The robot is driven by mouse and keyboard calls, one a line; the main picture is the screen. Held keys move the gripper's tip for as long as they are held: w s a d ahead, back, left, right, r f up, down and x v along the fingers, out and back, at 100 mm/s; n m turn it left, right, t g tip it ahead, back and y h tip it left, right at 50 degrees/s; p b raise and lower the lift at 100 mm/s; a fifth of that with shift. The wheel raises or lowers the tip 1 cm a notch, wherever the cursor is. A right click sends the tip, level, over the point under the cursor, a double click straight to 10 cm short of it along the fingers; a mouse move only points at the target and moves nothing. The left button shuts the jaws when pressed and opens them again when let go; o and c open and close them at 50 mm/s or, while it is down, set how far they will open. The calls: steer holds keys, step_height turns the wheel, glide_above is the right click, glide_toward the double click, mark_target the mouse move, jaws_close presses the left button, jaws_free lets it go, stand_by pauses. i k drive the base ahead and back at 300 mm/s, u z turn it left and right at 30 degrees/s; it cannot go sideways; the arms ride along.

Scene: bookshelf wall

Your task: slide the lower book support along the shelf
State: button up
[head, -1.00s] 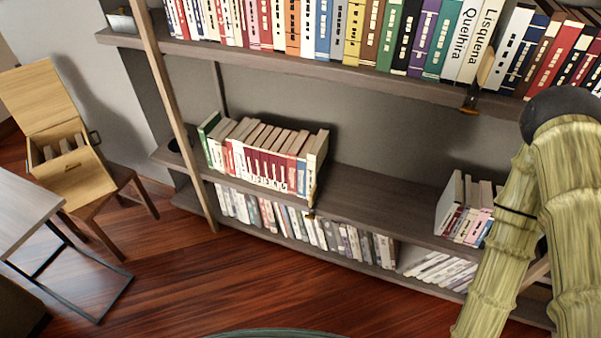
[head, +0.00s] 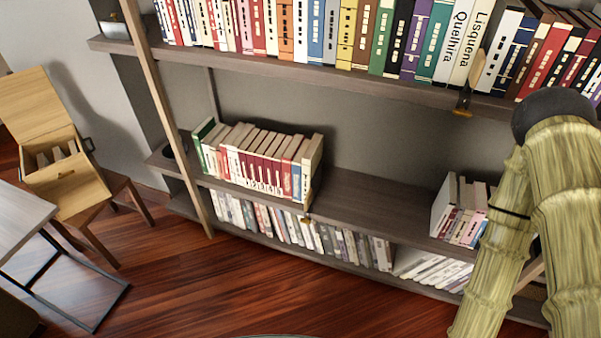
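The lower book support (head: 308,196) is a thin upright piece at the right end of the row of books (head: 255,158) on the middle shelf (head: 370,203). It is seen almost edge-on, and a small brassy part (head: 305,219) shows at the shelf's front edge. An upper book support (head: 472,82) with a similar brassy foot stands on the shelf above, between books. My gripper is in no view, so its place relative to the lower support does not show.
Bare shelf lies right of the lower support, up to another book group (head: 463,208). Bamboo-like poles with a dark round top (head: 553,105) stand at the right, hiding part of the shelves. A table (head: 22,215) and a chair with a wooden box (head: 62,180) are at left.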

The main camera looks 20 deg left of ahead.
mark_target(317, 179)
steer(key=u, duration=0.7)
steer(key=k, duration=0.45)
steer(key=u, duration=0.35)
